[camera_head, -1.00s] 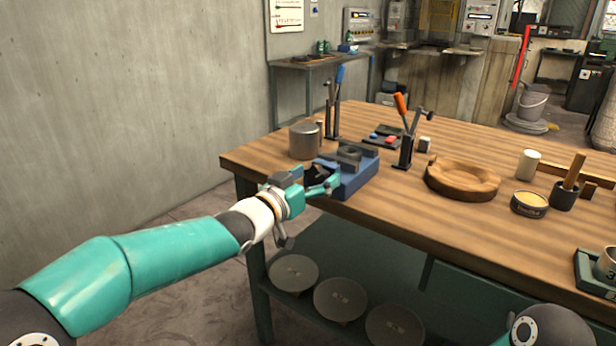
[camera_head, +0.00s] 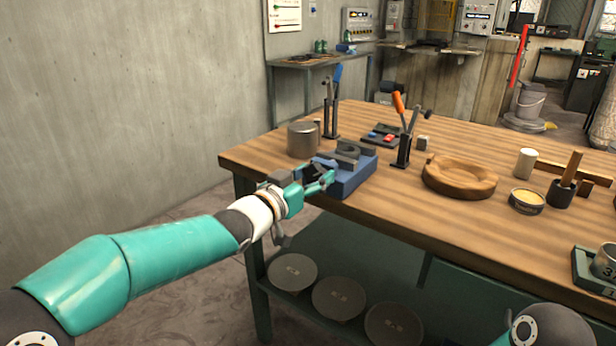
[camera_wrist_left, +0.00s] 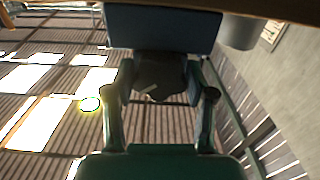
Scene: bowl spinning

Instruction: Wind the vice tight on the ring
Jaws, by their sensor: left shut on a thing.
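The blue vice (camera_head: 352,181) sits at the table's near left edge, with grey jaws on top. A dark grey ring (camera_head: 348,151) sits between the jaws; I cannot tell whether both jaws touch it. My left gripper (camera_head: 321,178) is at the vice's front end, shut on its dark handle. In the left wrist view the dark handle (camera_wrist_left: 160,80) lies between my two fingers, with the blue vice body (camera_wrist_left: 160,30) behind it. My fingers hide part of the handle in the head view. My right gripper is out of view.
A grey metal cylinder (camera_head: 303,140) stands just behind the vice. An orange-handled clamp (camera_head: 404,140) and a blue-handled clamp (camera_head: 331,108) stand nearby. A wooden bowl (camera_head: 459,178) lies to the right. The table edge is directly beneath the vice's front.

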